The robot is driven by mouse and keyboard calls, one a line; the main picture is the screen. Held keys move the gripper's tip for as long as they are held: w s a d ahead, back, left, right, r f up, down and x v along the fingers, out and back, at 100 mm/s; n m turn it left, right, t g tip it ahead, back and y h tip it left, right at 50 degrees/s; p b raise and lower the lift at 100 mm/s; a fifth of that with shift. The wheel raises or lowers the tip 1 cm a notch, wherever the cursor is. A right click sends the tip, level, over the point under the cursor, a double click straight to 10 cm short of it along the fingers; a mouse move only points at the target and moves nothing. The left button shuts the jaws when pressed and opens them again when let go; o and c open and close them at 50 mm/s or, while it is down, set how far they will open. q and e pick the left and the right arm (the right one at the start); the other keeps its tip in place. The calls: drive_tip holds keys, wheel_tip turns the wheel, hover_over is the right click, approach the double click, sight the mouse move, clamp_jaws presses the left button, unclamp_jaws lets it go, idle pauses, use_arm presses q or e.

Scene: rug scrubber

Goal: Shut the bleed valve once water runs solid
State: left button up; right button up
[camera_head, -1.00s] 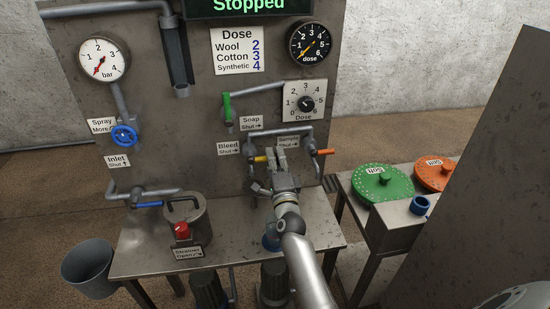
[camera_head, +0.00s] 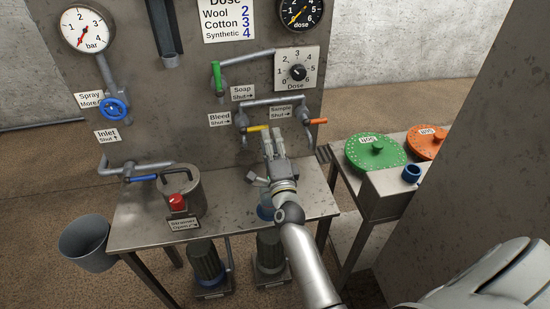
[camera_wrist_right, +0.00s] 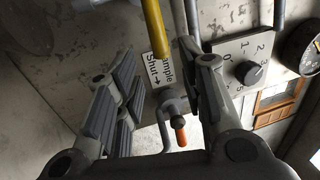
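The bleed valve's yellow lever (camera_head: 257,128) points right from its pipe, the way of the arrow on the "Bleed Shut" label (camera_head: 220,119). My right gripper (camera_head: 273,131) is beside the lever's free end, fingers pointing up at the panel. In the right wrist view the fingers (camera_wrist_right: 165,85) are spread with nothing between their pads. The yellow lever (camera_wrist_right: 154,28) comes down from the top, its tip near the gap; contact cannot be told. The bleed outlet is partly hidden and I make out no running water. My left gripper is not in view.
The orange sample lever (camera_head: 316,121) is just right of my gripper; the soap valve's green lever (camera_head: 217,76) is above left. A strainer pot (camera_head: 185,193) stands on the metal table (camera_head: 145,228). A bucket (camera_head: 85,243) is at left, green (camera_head: 375,152) and orange (camera_head: 428,141) lids at right.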

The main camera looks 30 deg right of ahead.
drive_tip(key=v, duration=0.6)
drive_tip(key=shift+s, duration=0.3)
drive_tip(key=shift+a+f, duration=0.1)
drive_tip(key=shift+a, duration=0.05)
drive_tip(key=v, duration=0.9)
